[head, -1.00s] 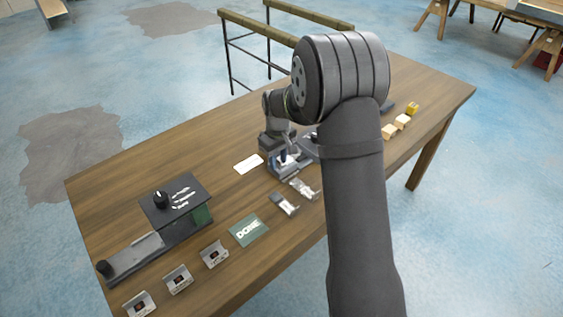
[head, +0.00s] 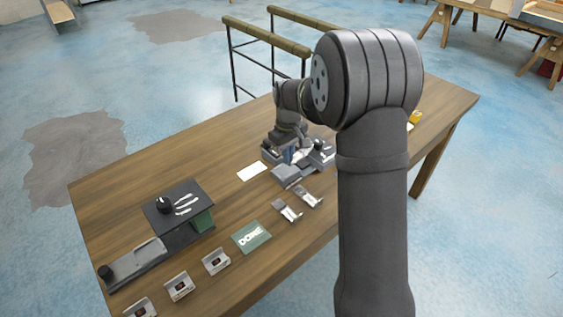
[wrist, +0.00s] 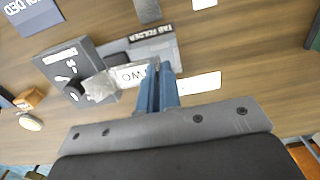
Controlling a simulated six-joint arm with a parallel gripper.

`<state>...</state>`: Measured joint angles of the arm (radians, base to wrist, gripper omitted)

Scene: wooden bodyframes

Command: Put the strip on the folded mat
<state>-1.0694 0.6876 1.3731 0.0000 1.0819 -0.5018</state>
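My gripper (wrist: 158,72) has blue fingers that point down close together over a grey device marked TAB FOLDER (wrist: 160,32). A white strip (wrist: 131,75), apparently marked TWO, lies by the fingertips. I cannot tell whether they grip it. A crumpled, shiny silvery piece (wrist: 99,87) is left of it. In the head view my gripper (head: 292,160) is above the same device, partly hidden by my own arm. A dark green mat (head: 251,237) with white lettering lies near the table's front edge; I cannot tell whether it is the folded mat.
A dark box with a black knob (head: 163,204) stands at the left of the table. Silvery brackets (head: 216,261) line the front edge. Two metal clips (head: 287,210) lie in front of the device. A white card (head: 251,171) lies beside it. Bare wood shows between them.

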